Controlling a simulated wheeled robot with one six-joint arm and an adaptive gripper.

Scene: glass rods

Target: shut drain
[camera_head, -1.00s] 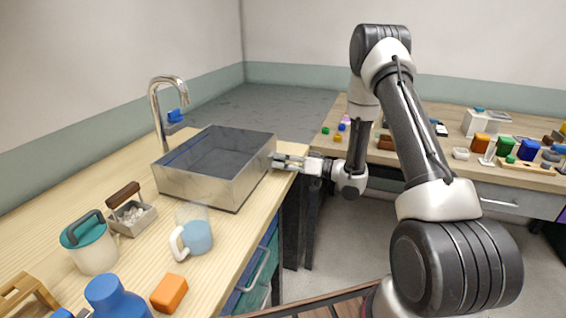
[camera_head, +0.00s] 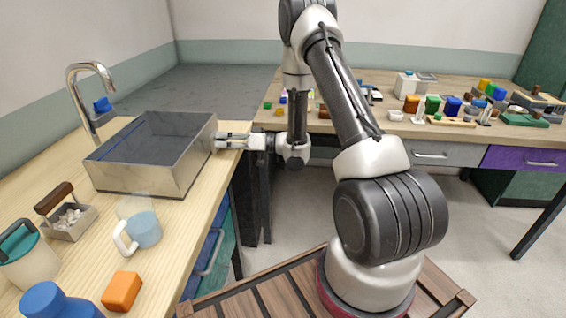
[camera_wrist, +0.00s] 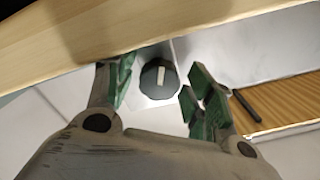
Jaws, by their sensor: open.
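The grey metal sink basin (camera_head: 150,178) stands on the wooden counter at the left, with a curved faucet (camera_head: 88,70) behind it. My gripper (camera_head: 224,141) is at the basin's right side wall. In the wrist view a round dark knob (camera_wrist: 157,79) with a pale mark sits on a light metal face. My gripper (camera_wrist: 160,86) is open there, with a green-padded finger on each side of the knob. Gaps show beside the knob, and I cannot tell whether either finger touches it. The drain opening itself is not visible.
A clear blue-filled mug (camera_head: 143,230), an orange block (camera_head: 122,291), a blue bottle (camera_head: 55,301) and a wooden-handled caddy (camera_head: 70,218) stand on the counter in front of the basin. A second table (camera_head: 380,125) with several small objects is behind my arm.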

